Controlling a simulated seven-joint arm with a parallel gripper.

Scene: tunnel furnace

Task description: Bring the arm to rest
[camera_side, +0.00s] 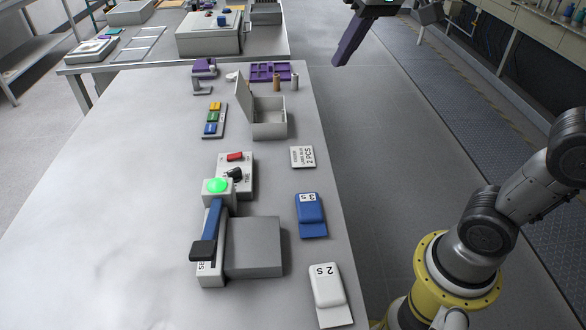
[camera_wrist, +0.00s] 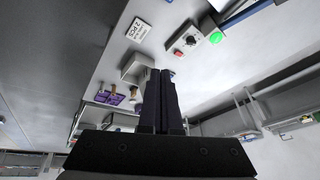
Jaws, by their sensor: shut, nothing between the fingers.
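My gripper (camera_side: 339,60) shows at the top of the side view, over the floor to the right of the white table (camera_side: 120,170), clear of everything. Its dark fingers point down and to the left. In the wrist view my gripper (camera_wrist: 165,74) has its two black fingers side by side and shut, with nothing between them. The rest of my arm between the gripper and the base is mostly out of the side view.
The table carries a grey box with an open lid (camera_side: 268,130), a control box with a lit green button (camera_side: 218,186), a blue block (camera_side: 310,215), a white block (camera_side: 328,285) and a purple tray (camera_side: 270,69). The floor aisle (camera_side: 400,180) is free.

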